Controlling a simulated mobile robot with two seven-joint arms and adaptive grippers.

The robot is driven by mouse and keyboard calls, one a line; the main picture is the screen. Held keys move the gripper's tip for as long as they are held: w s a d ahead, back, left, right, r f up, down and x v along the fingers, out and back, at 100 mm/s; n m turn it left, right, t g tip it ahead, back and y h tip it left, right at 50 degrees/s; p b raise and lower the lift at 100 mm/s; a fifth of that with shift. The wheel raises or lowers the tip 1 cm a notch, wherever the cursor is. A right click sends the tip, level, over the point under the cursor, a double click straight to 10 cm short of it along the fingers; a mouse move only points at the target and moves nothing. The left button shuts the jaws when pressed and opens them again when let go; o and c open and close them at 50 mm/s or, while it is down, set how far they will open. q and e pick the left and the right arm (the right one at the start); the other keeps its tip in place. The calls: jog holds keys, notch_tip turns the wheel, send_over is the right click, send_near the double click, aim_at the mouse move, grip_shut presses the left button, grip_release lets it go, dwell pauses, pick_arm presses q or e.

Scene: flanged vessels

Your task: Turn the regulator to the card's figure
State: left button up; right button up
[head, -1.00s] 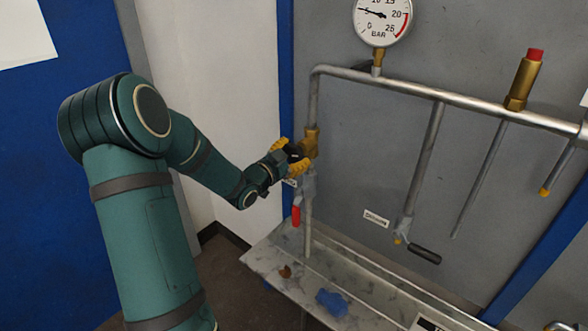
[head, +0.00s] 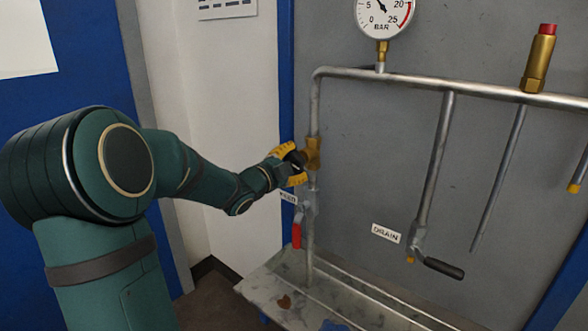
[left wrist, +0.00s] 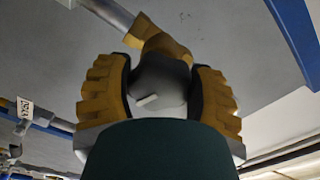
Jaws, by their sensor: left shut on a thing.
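The regulator has a brass body (head: 313,153) on the vertical pipe at the left of the panel, with a dark knob (head: 295,160) facing left. In the left wrist view the knob (left wrist: 158,85) is grey with a pale pointer mark. My left gripper (head: 290,166) has yellow fingers shut on the knob, one on each side of it.
A red-handled valve (head: 297,232) hangs below the regulator. A drain valve with a black lever (head: 443,268) sits to the right by a DRAIN label (head: 386,233). A brass relief fitting (head: 539,62) stands on the top pipe (head: 440,86). A metal tray (head: 330,300) lies below.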

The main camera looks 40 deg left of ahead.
pick_arm(q)
jog(key=shift+f, duration=0.1)
dwell(0.3)
jog(key=o, duration=1.2)
jog(key=s+d, duration=0.1)
jog(key=s, duration=1.1)
jog(key=shift+d, duration=0.1)
